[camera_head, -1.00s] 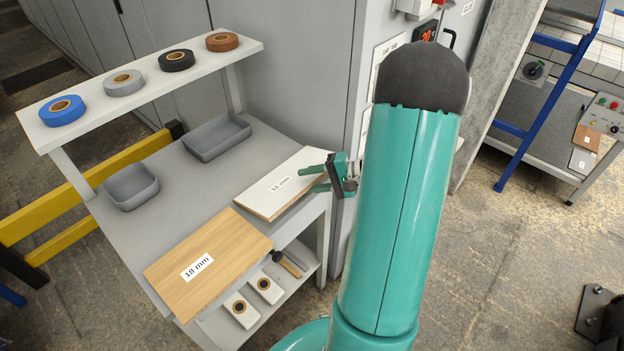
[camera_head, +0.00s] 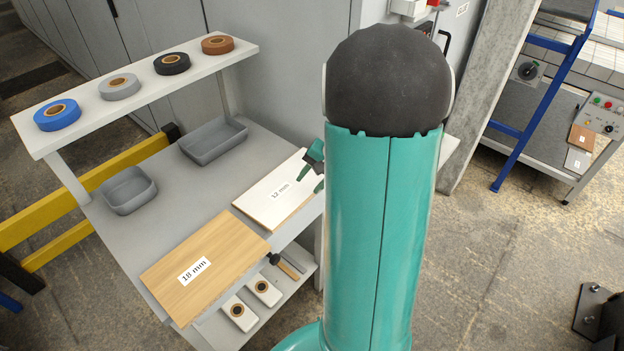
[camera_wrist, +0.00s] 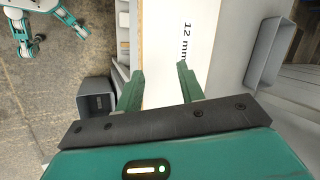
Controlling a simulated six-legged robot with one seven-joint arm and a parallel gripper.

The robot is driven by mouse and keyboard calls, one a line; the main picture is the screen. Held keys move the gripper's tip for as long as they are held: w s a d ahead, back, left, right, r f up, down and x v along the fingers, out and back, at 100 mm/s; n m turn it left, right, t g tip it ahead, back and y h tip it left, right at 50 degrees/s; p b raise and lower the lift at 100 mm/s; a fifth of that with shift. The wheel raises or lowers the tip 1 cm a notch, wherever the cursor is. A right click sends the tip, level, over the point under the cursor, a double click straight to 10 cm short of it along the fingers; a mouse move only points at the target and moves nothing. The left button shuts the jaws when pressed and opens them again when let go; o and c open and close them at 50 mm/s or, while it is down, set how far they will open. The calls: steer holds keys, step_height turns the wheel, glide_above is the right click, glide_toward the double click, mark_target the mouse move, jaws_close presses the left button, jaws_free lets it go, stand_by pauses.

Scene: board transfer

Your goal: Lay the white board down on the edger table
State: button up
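The white board, labelled 12 mm (camera_head: 269,202), lies flat at the right side of a grey workbench; it has a wood-coloured edge. In the wrist view the white board (camera_wrist: 177,60) runs away below my gripper (camera_wrist: 160,69), whose two green fingers are spread. One finger is just past the board's left edge and the other is over its white face. In the head view my gripper (camera_head: 310,183) is at the board's right end, partly hidden by my arm. Whether the fingers touch the board cannot be told. A grey table with a control panel (camera_head: 603,118) stands at the right; I cannot confirm it is the edger table.
A wood board labelled 18 mm (camera_head: 205,268) lies beside the white one. Two grey bins (camera_head: 213,140) and (camera_head: 129,190) sit behind. A raised shelf (camera_head: 140,93) carries several tape rolls. A blue frame (camera_head: 540,100) stands before the right table. Open floor lies between.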

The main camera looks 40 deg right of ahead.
steer(key=shift+s, duration=0.1)
steer(key=shift+s+d+r, duration=0.3)
steer(key=shift+s+d, duration=0.2)
steer(key=shift+s, duration=0.05)
steer(key=shift+s+d+r, duration=0.3)
steer(key=shift+s+d, duration=0.2)
steer(key=o, duration=0.6)
steer(key=shift+c, duration=0.2)
step_height(320, 180, up, 8)
steer(key=s, duration=0.1)
steer(key=shift+d+f, duration=0.2)
steer(key=shift+d, duration=0.25)
